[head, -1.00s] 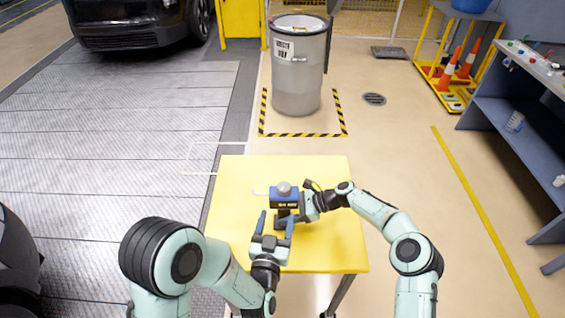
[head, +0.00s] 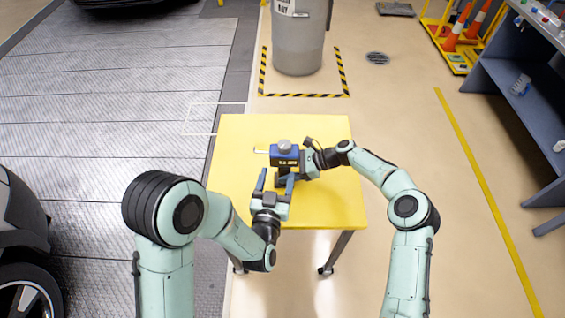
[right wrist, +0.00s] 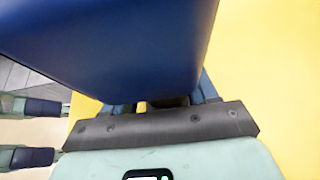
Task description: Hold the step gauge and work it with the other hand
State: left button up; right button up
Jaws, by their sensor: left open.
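The step gauge (head: 285,154) is a blue box with a grey round knob on top, over the yellow table. My right gripper (head: 296,163) reaches it from the right and appears shut on it. In the right wrist view the blue body (right wrist: 125,45) fills the top and hides most of the fingers. My left gripper (head: 276,181) is open and empty, just in front of the gauge, its fingers pointing at it. Its two fingers also show at the left of the right wrist view (right wrist: 33,131). A dark part below the blue box is partly hidden.
The yellow table (head: 330,205) is otherwise mostly clear; a small pale strip (head: 261,150) shows left of the gauge. A grey drum (head: 298,45) stands behind inside striped floor tape. A blue-grey shelf (head: 515,90) is at the right, a car wheel (head: 25,300) at lower left.

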jog(key=o, duration=0.5)
jog(key=shift+r, duration=0.1)
jog(key=v, duration=1.2)
